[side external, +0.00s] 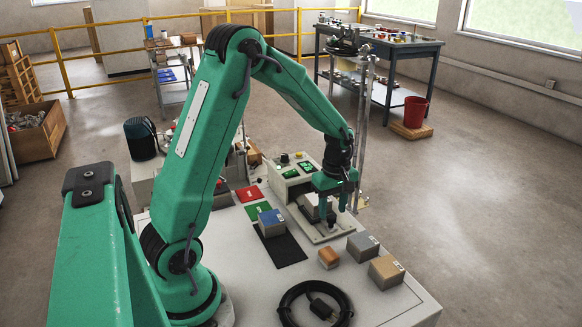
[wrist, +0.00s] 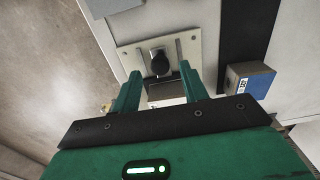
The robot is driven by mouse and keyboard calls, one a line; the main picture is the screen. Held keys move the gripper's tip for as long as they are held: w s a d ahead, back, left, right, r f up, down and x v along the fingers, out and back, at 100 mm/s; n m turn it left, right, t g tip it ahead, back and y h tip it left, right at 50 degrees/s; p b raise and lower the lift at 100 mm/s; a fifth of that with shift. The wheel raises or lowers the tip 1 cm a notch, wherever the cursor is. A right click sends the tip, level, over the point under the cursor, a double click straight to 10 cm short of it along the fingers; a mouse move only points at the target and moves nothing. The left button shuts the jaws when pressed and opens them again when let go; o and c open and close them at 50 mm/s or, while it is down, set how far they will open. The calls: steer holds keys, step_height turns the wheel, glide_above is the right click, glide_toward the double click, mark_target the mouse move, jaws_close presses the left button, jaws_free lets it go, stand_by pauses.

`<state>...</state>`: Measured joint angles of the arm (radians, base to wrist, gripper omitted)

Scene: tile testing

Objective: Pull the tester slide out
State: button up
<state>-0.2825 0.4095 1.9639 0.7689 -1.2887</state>
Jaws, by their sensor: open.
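The tester (side external: 292,172) is a pale machine with a green display panel on the table, partly hidden behind my arm. Its slide (side external: 318,236) is a light metal plate at the front. In the wrist view, the slide (wrist: 188,46) carries a black knob (wrist: 159,64) and bolts at its corners. My gripper (side external: 333,208) is over the slide, pointing down. In the wrist view, my gripper (wrist: 160,69) is open, with one green finger on each side of the knob. The fingers look apart from the knob; their height relative to it is hard to tell.
A blue-topped block (side external: 271,222) stands on a black strip (side external: 285,250), left of the slide. An orange block (side external: 328,258), a grey block (side external: 362,247) and a tan block (side external: 386,271) stand in front. A coiled black cable (side external: 315,304) lies near the table's front edge.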

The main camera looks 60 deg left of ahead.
steer(key=shift+r, duration=1.75)
steer(key=shift+d+r, duration=0.2)
steer(key=shift+r, duration=0.15)
steer(key=s+d+r+m+t, duration=0.2)
steer(key=s+d+r+m, duration=0.3)
steer(key=s+r+m, duration=0.2)
steer(key=s+d+r+m+t, duration=0.3)
steer(key=s+d+r+m, duration=0.3)
steer(key=s+m, duration=0.4)
steer(key=shift+s+d+r+m+t, duration=0.15)
steer(key=shift+s+r+m+t, duration=0.2)
steer(key=shift+r+m, duration=0.2)
